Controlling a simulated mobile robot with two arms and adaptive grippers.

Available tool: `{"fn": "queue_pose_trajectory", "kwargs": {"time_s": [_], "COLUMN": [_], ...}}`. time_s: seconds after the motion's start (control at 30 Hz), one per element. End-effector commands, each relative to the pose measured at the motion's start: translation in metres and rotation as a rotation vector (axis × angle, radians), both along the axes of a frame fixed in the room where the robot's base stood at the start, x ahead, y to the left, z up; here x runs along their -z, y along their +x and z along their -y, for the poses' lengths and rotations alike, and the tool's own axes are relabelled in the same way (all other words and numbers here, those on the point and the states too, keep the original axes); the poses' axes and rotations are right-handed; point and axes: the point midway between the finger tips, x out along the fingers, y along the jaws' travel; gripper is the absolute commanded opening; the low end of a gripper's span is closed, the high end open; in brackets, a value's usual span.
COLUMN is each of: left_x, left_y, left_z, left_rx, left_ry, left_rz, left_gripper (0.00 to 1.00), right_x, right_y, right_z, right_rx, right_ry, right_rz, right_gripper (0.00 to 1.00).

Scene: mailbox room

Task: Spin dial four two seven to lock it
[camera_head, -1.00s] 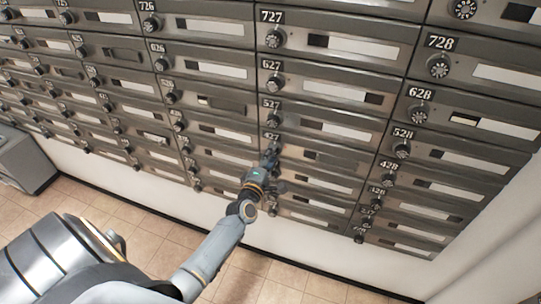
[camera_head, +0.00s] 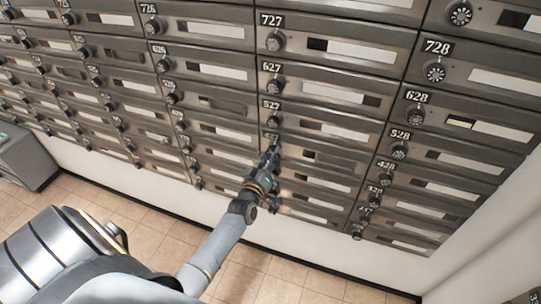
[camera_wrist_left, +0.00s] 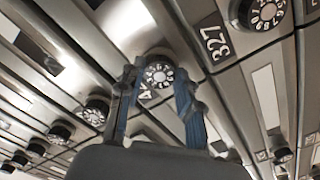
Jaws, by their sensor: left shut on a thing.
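The dial of mailbox 427 shows in the left wrist view (camera_wrist_left: 159,74) as a round black knob with a pale numbered face. Its number plate (camera_wrist_left: 146,92) is partly covered by a finger. My left gripper (camera_head: 272,155) reaches up to the mailbox wall below the 527 dial (camera_head: 274,120). In the left wrist view its two blue-grey fingers stand on either side of the 427 dial, shut on it. In the head view the gripper hides this dial. The dial's exact setting is too small to read. My right gripper is not in view.
Rows of metal mailboxes with protruding dials fill the wall. The 627 dial (camera_head: 274,87) is above, and the 428 dial (camera_head: 385,176) is to the right. The 327 plate (camera_wrist_left: 215,40) shows close by in the wrist view. The tiled floor (camera_head: 290,279) is clear.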

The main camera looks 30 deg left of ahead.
Motion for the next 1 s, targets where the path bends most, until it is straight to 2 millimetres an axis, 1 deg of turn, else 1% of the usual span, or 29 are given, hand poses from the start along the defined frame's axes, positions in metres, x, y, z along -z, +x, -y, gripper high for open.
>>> {"fn": "queue_pose_trajectory", "kwargs": {"time_s": [0.2, 0.4, 0.63, 1.0], "left_x": [0.0007, 0.0012, 0.0015, 0.0017], "left_y": [-0.0002, -0.0002, -0.0003, -0.0005], "left_z": [0.0003, 0.0003, 0.0003, 0.0003], "left_rx": [0.0, 0.001, 0.001, 0.001], "left_ry": [0.151, 0.245, 0.298, 0.308], "left_rz": [-0.039, -0.062, -0.075, -0.077], "left_gripper": [0.03, 0.03, 0.03, 0.03], "right_x": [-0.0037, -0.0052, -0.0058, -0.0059], "right_y": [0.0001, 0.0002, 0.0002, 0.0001], "right_z": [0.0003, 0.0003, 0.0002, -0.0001], "right_rx": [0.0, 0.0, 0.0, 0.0], "right_ry": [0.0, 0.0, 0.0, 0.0], "right_rz": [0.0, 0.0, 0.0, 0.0], "right_gripper": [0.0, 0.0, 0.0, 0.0]}}
